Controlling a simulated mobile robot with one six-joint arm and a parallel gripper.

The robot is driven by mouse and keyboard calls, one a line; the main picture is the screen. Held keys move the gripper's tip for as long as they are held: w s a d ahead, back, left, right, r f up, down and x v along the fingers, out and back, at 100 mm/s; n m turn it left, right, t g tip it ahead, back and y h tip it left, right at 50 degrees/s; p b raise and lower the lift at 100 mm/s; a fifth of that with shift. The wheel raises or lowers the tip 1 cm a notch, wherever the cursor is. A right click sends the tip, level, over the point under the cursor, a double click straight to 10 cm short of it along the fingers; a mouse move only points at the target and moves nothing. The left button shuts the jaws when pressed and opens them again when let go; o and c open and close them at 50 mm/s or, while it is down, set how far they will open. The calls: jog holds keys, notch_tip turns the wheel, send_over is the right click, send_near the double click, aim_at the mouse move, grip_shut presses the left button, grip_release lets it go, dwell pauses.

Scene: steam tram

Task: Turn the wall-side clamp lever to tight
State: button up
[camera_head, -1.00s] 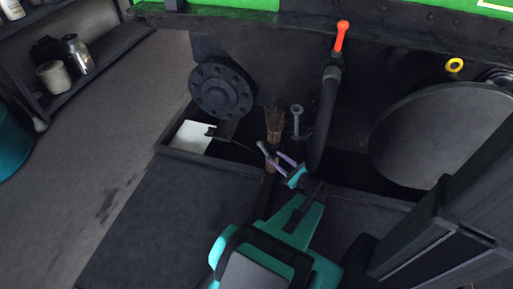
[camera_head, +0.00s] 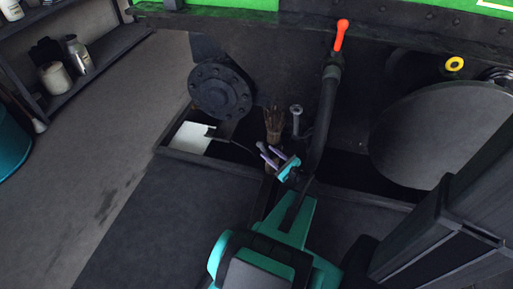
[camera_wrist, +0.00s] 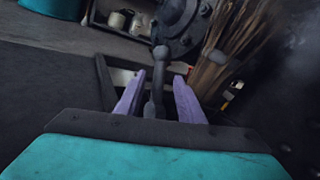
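In the wrist view a dark grey lever with a rounded knob (camera_wrist: 158,54) stands between the two lavender fingers of my gripper (camera_wrist: 159,78). Gaps show on both sides of it, so the fingers are open around it. In the head view my gripper (camera_head: 270,149) is low over the dark pit, and the lever there is hard to tell apart from the fingers. A second grey lever with a round head (camera_head: 296,112) stands upright nearer the wall, apart from my gripper. I cannot tell which is the wall-side clamp lever.
A bundle of brown bristles (camera_head: 274,124) stands just behind my gripper. A thick dark pipe with an orange handle (camera_head: 341,35) rises at the right. A bolted round flange (camera_head: 220,90) and a white sheet (camera_head: 193,137) are at the left. Flat dark plates (camera_head: 160,220) lie in front.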

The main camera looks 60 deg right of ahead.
jog(key=b+x, duration=0.1)
jog(key=x, duration=0.7)
jog(key=shift+w, duration=0.25)
jog(key=shift+c, duration=0.4)
grip_shut()
